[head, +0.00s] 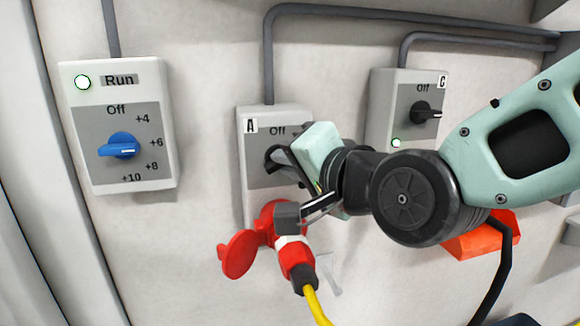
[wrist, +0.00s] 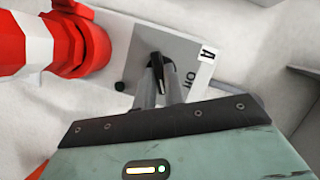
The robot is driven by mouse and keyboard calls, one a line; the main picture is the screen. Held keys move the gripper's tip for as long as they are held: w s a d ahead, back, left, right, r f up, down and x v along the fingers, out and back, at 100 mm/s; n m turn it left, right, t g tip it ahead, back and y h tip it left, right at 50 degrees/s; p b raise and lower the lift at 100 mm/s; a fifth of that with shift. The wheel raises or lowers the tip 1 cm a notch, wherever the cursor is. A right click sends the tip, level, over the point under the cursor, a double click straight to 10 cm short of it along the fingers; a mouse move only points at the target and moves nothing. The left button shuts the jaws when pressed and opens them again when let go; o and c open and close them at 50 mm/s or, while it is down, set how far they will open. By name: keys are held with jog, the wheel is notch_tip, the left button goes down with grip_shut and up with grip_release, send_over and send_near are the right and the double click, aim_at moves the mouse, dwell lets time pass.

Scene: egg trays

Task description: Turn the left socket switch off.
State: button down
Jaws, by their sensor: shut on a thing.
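The left socket box, marked A (head: 246,114), is on the wall in the middle of the head view, with "Off" printed at the top of its grey plate. Its black switch knob (head: 271,157) is partly covered by my gripper (head: 280,160). In the wrist view my two fingers (wrist: 156,88) are closed around the knob (wrist: 154,62). The knob's exact angle is hard to tell. The small lamp (wrist: 120,86) on this box looks dark. A red plug (head: 291,252) with a yellow cable sits in the red socket below, its red lid (head: 238,254) hanging open.
A second box marked C (head: 382,90) is to the right, its lamp lit and its knob pointing right. A Run box (head: 85,130) with a blue knob is at the left. Conduits (head: 268,60) run above. An orange object (head: 470,243) is partly behind my arm.

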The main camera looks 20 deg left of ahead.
jog(key=shift+s+a+r+n+h+p, duration=0.1)
jog(key=shift+r+n+h+p, duration=0.2)
jog(key=shift+n+h+p, duration=0.6)
jog(key=n+p, duration=0.1)
jog(key=p, duration=0.1)
jog(key=n+p, duration=0.2)
jog(key=shift+a+r+h+p, duration=0.1)
jog(key=shift+r+h+p, duration=0.2)
jog(key=shift+h, duration=0.1)
jog(key=n+h+p, duration=0.1)
jog(key=p, duration=0.3)
jog(key=shift+s+n+t, duration=0.1)
jog(key=shift+n+t, duration=0.2)
jog(key=shift+t, duration=0.1)
jog(key=n+p, duration=0.1)
jog(key=p, duration=0.1)
jog(key=n+h+p, duration=0.1)
jog(key=shift+a+f+t+p, duration=0.15)
jog(key=shift+f+t+p, duration=0.15)
jog(key=shift+p, duration=0.05)
jog(key=shift+h, duration=0.3)
jog(key=c, duration=1.5)
grip_release()
jog(key=shift+s, duration=0.1)
